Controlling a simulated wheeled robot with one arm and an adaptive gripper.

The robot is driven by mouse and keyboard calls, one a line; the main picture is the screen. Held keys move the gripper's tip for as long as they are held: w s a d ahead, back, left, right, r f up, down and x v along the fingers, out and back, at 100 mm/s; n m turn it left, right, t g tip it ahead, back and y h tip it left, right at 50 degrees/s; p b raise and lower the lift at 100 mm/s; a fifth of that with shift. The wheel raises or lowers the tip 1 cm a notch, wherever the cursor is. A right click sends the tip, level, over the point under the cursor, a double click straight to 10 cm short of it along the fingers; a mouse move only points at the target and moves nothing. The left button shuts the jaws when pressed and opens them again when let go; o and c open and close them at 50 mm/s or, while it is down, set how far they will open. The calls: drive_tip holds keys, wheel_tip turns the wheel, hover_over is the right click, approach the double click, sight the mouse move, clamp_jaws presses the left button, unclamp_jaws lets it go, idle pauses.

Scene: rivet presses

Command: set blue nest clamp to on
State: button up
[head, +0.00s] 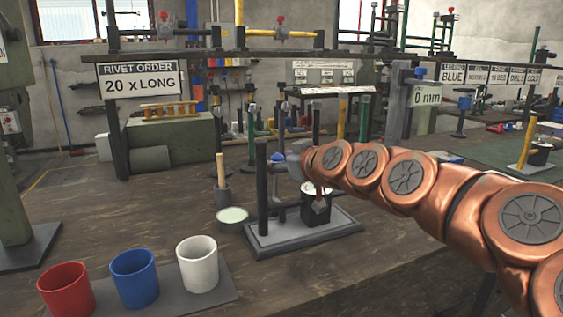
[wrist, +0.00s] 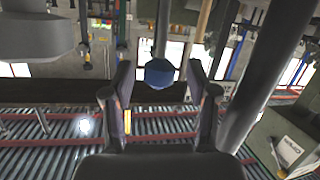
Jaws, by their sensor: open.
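A round blue knob (wrist: 159,73) shows in the middle of the wrist view, between the two fingers of my gripper (wrist: 160,66). The fingers are open, one on each side of the knob, with visible gaps. I cannot tell how deep the knob lies between them. In the head view my copper arm reaches in from the right to a small press on a grey base plate (head: 290,241). The press has a black post (head: 262,188) and a dark block (head: 314,212). My gripper is mostly hidden at the press, and I cannot clearly make out the clamp's setting there.
Red (head: 66,290), blue (head: 135,278) and white (head: 197,265) cups stand on a grey mat at the front left. A shallow dish (head: 232,217) lies left of the press. A sign (head: 140,82) reads "RIVET ORDER 20 x LONG". Posts stand close behind the press.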

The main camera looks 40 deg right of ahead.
drive_tip(key=shift+r, duration=0.1)
wheel_tip(320, 180, up, 10)
idle(0.6)
idle(0.5)
